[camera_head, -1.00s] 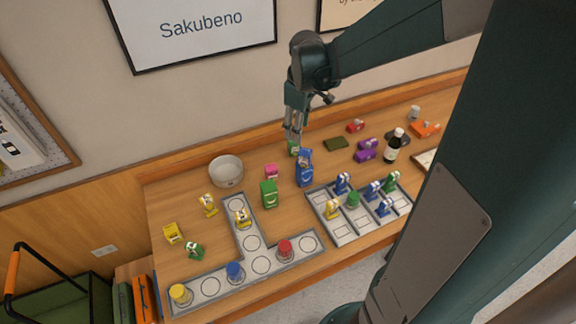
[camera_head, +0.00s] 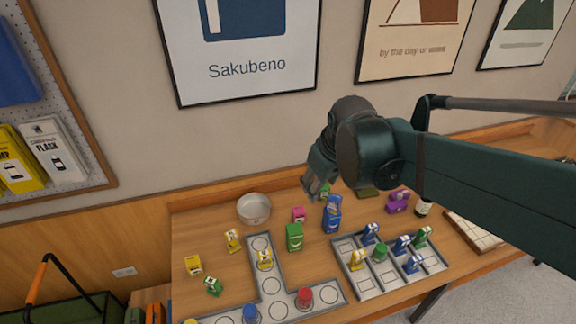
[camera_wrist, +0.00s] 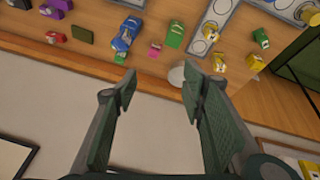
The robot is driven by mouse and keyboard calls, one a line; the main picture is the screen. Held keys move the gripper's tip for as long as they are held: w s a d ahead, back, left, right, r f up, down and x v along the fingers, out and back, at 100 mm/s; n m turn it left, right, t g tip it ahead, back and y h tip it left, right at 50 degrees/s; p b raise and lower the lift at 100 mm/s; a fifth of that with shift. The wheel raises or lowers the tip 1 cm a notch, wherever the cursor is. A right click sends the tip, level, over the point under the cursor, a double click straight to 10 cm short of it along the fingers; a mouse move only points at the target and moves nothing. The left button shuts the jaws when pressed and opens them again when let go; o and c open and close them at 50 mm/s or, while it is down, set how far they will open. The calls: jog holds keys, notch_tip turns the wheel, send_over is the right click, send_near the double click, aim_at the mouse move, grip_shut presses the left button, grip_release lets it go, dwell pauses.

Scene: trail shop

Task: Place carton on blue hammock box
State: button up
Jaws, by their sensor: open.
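The blue hammock box (camera_head: 331,222) stands upright near the middle of the table. A smaller blue carton (camera_head: 335,201) appears to sit on top of it, slightly offset; the exact contact is too small to tell. Both show as one long blue shape (camera_wrist: 126,34) in the wrist view, where I cannot separate them clearly. My gripper (camera_head: 318,190) is open and empty.
A green box (camera_head: 294,237), a pink box (camera_head: 299,214) and a small green box (camera_head: 325,190) stand close by. A metal bowl (camera_head: 254,209) is at the back left. A compartment tray (camera_head: 370,285) holds several small pieces at front right.

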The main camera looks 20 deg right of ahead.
jog(key=s+a+m+t, duration=0.2)
jog(key=s+a, duration=0.3)
jog(key=s, duration=0.5)
jog(key=shift+r+m+t, duration=0.3)
jog(key=shift+r+m, duration=0.05)
jog(key=shift+m, duration=0.25)
